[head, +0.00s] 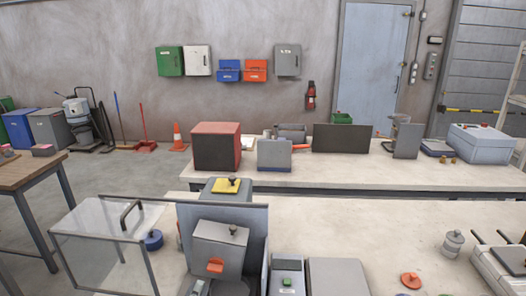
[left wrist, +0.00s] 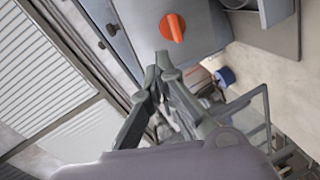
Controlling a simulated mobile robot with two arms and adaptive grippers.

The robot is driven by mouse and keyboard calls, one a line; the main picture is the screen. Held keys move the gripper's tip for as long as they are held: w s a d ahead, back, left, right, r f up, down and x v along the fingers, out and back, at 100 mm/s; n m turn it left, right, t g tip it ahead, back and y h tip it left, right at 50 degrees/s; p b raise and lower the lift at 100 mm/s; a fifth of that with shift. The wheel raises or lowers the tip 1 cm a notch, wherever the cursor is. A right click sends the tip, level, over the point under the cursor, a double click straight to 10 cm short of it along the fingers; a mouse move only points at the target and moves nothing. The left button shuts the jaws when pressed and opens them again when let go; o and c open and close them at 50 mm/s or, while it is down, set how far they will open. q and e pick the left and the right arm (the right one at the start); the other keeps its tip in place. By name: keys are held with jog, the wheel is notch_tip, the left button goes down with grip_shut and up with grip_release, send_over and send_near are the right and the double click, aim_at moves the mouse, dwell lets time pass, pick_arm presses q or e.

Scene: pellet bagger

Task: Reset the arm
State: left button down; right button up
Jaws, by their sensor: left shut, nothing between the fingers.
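My left gripper (left wrist: 163,68) shows in the left wrist view with its dark fingers closed together at the tips and nothing between them. Its tips point at the grey housing of the machine, just below an orange knob (left wrist: 172,27) in that picture. They look apart from the knob; I cannot tell the gap to the housing. In the head view, the same grey housing (head: 219,244) stands at the lower middle, with the orange knob (head: 215,266) on its front. I cannot make out the left gripper clearly there. My right gripper is in neither view.
A clear guard box with a dark handle (head: 126,217) stands left of the housing. The near bench (head: 360,225) holds an orange knob-like piece (head: 411,280) and a grey lidded pot (head: 453,243). A far bench (head: 330,178) carries a red-topped box (head: 216,146) and a light-blue case (head: 482,143).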

pick_arm(q)
jog(key=s+a+f+m+g, duration=0.2)
jog(key=s+f+m+g, duration=0.5)
jog(key=s, duration=0.6)
jog(key=s+a+f+m+g, duration=0.2)
jog(key=s+f+m+g, duration=0.3)
jog(key=s+f+m, duration=0.65)
notch_tip(320, 180, down, 24)
jog(key=s+n+g+b, duration=0.1)
jog(key=s+n+b, duration=0.1)
jog(key=b, duration=0.1)
jog(key=s+a+f+g+b, duration=0.1)
jog(key=s+a+f, duration=0.1)
jog(key=s+f, duration=1.5)
jog(key=shift+s+a+f+g+y+b, duration=0.15)
jog(key=shift+a+f+g+y+b, duration=0.2)
jog(key=shift+f, duration=0.6)
jog(key=shift+d+m, duration=0.1)
jog(key=shift+m, duration=0.15)
